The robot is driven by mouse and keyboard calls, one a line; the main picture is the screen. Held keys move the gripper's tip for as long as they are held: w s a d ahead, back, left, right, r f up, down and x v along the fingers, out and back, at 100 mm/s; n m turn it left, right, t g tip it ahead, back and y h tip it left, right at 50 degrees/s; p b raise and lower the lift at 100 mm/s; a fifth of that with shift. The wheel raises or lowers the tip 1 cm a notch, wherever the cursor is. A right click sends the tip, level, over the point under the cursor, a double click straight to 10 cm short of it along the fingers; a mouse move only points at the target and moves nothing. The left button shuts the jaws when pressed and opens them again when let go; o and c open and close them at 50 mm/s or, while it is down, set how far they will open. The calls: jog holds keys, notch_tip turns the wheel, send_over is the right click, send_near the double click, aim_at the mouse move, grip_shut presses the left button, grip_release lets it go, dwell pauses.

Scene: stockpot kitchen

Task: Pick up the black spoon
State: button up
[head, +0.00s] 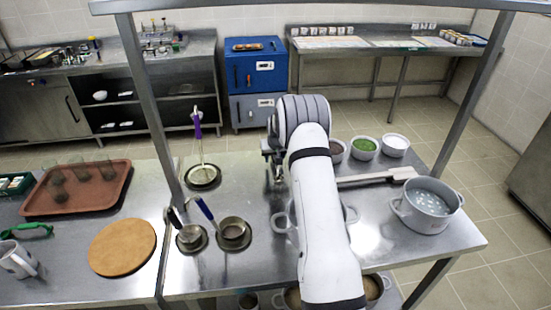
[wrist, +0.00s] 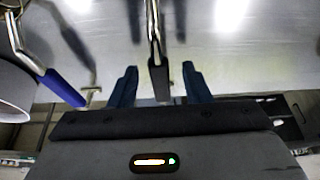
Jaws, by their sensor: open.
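My gripper (wrist: 160,84) is open, with its two dark blue fingers apart. In the wrist view a black-handled utensil (wrist: 157,72) with a metal shaft stands between the fingers, with gaps on both sides. It looks like the black spoon, but its bowl end is out of that view. In the head view my arm and wrist hide most of the gripper (head: 270,155), which is over the steel table. A dark-handled utensil (head: 176,218) also leans in a small pot at the left, and I cannot tell whether it is the same one.
A blue-handled utensil (head: 204,208) leans in another small pot (head: 234,234); a blue handle (wrist: 62,88) shows left of my fingers. A purple-handled ladle (head: 197,125) stands behind. A large grey pot (head: 427,222) and several small bowls are at the right. My arm covers the table's middle.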

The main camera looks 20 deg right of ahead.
jog(key=shift+w+f, duration=0.2)
jog(key=shift+f, duration=0.45)
grip_shut()
dwell(0.4)
